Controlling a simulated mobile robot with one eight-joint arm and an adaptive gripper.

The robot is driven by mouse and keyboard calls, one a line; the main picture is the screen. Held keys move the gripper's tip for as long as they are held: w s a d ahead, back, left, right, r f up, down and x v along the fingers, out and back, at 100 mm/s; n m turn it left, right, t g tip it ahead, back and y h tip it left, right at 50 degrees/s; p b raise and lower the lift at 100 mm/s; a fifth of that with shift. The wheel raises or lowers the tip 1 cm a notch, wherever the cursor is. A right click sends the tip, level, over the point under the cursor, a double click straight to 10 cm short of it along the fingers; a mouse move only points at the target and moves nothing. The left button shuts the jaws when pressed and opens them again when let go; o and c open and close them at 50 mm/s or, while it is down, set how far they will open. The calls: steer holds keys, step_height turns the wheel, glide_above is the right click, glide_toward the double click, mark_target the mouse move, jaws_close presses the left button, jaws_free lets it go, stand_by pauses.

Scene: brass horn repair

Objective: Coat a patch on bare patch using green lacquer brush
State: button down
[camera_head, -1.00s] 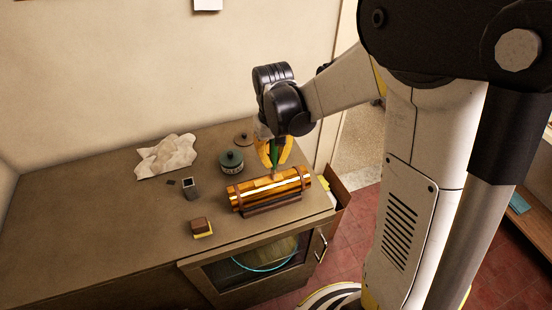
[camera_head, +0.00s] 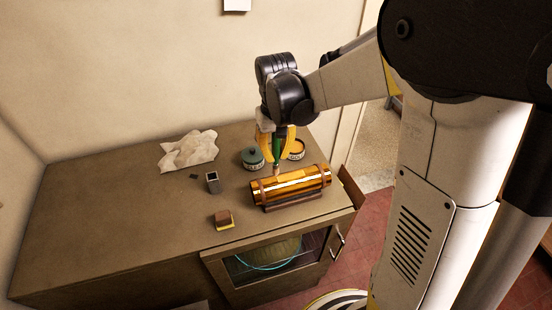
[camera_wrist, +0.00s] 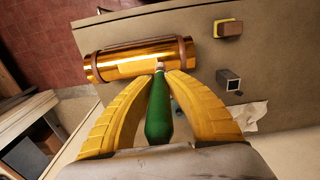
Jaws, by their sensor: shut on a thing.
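My gripper (camera_head: 277,158) is shut on the green lacquer brush (camera_head: 278,146), gripping its green handle. In the wrist view the brush (camera_wrist: 158,110) lies between the yellow fingers, its small pale tip pointing at the horn tube. The shiny brass tube (camera_head: 302,184) rests on a dark cradle near the counter's right front edge. A paler, duller bare patch (camera_wrist: 137,68) shows on the tube in the wrist view. The tip is at the patch's right edge; I cannot tell whether it touches. In the head view the brush is over the tube's upper side.
A teal-topped can (camera_head: 253,159) and an open can with orange contents (camera_head: 296,149) stand behind the tube. A small square container (camera_head: 212,183), a brown-and-yellow block (camera_head: 223,219) and a crumpled cloth (camera_head: 188,151) are to the left. The counter's left side (camera_head: 100,215) is clear.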

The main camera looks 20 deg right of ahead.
mark_target(276, 140)
steer(key=shift+d+r, duration=0.15)
steer(key=shift+r, duration=0.45)
steer(key=shift+w+a+r+p, duration=0.1)
steer(key=shift+a+r+p, duration=0.1)
steer(key=shift+r+p, duration=1.35)
steer(key=shift+r, duration=0.6)
